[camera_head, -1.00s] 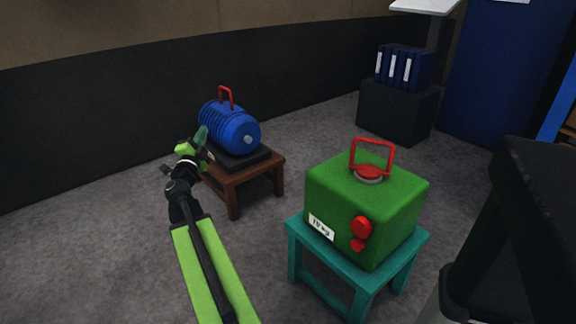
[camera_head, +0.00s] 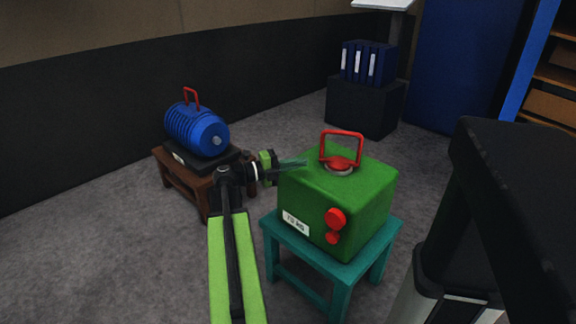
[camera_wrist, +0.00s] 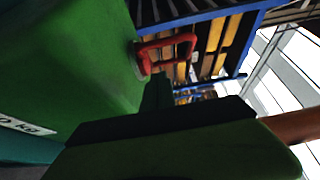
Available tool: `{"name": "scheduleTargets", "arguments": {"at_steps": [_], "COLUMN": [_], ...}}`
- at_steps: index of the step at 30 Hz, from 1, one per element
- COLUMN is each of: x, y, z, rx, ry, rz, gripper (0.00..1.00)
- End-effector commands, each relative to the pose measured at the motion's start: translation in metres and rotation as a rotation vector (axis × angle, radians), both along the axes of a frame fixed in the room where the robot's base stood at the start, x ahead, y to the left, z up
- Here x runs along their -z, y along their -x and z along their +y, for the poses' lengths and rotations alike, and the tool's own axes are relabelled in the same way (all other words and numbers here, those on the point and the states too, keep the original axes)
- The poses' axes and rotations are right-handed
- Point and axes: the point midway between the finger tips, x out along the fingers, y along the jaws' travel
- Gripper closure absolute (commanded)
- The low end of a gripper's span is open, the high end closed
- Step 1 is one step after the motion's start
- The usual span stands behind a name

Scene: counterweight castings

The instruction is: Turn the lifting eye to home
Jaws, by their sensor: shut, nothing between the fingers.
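A green block-shaped casting (camera_head: 340,195) sits on a teal stool (camera_head: 345,268). A red lifting eye (camera_head: 342,147), a square loop on a red round base, stands upright on its top. In the wrist view the green casting (camera_wrist: 70,60) fills the left, and the red lifting eye (camera_wrist: 180,48) shows at the upper middle. My gripper (camera_head: 303,162) is shut and empty, just left of the casting's top edge, pointing right towards the lifting eye and apart from it. A second, blue ribbed casting (camera_head: 195,130) with its own red loop (camera_head: 191,99) is at the left.
The blue casting rests on a dark base on a brown wooden stool (camera_head: 172,178). Blue binders (camera_head: 368,62) stand on a black box (camera_head: 365,105) at the back. Shelves (camera_head: 552,75) are at the far right. Grey floor is open between them.

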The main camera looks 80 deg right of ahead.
Motion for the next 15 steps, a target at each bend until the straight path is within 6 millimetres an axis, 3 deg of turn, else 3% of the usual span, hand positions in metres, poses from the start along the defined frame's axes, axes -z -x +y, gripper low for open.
{"name": "scheduleTargets", "arguments": {"at_steps": [4,9,15], "x": [0.0,0.0,0.0], "y": [0.027,0.03,0.033], "z": [-0.019,-0.047,-0.058], "rx": [0.002,0.0,0.0], "ry": [0.0,0.001,0.001], "rz": [0.0,0.001,0.001], "gripper": [1.0,1.0,1.0]}}
